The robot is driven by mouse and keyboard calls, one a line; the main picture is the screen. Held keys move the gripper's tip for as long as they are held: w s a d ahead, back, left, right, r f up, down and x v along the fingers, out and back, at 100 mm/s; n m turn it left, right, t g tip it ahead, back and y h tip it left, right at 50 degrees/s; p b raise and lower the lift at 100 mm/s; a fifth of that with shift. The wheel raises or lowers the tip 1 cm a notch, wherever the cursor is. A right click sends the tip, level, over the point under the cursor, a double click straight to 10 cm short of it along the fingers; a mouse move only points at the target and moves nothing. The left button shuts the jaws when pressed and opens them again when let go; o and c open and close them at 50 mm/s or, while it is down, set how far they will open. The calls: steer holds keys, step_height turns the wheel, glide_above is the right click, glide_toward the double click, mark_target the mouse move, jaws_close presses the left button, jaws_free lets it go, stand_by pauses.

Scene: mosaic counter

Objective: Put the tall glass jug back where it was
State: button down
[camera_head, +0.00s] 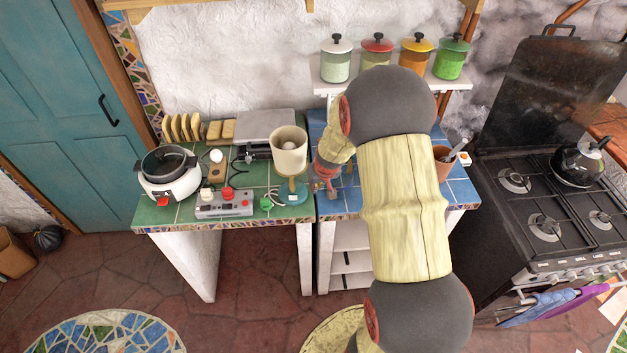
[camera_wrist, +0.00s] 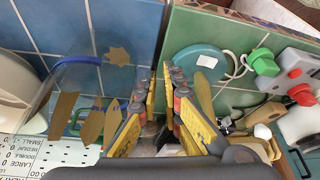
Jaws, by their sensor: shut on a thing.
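The tall glass jug (camera_wrist: 92,124) is clear, with a bluish rim and golden leaf-like marks, at the left of the wrist view. The blue tiles and a printed card show through it. My gripper (camera_wrist: 172,78) is shut on the jug, over the blue counter close to the seam with the green one. The exact grip point is hidden behind the fingers. In the head view my gripper (camera_head: 325,174) is low over the left part of the blue tiled counter (camera_head: 463,193). My arm covers much of that counter, and I cannot make out the jug there. I cannot tell whether it touches the tiles.
A lamp with a cream shade (camera_head: 288,152) and teal base (camera_wrist: 197,62) stands just left of my gripper. A grey switch box (camera_head: 224,203) and a white cooker (camera_head: 168,173) are further left. A terracotta pot (camera_head: 444,163) stands right of my arm. Jars (camera_head: 336,58) line the shelf.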

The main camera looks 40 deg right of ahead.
steer(key=w, duration=0.1)
steer(key=w+d+f, duration=0.1)
steer(key=w, duration=0.1)
steer(key=shift+f, duration=0.2)
steer(key=shift+f, duration=0.2)
steer(key=c, duration=2.2)
jaws_free()
steer(key=shift+c, duration=0.2)
steer(key=shift+r, duration=0.1)
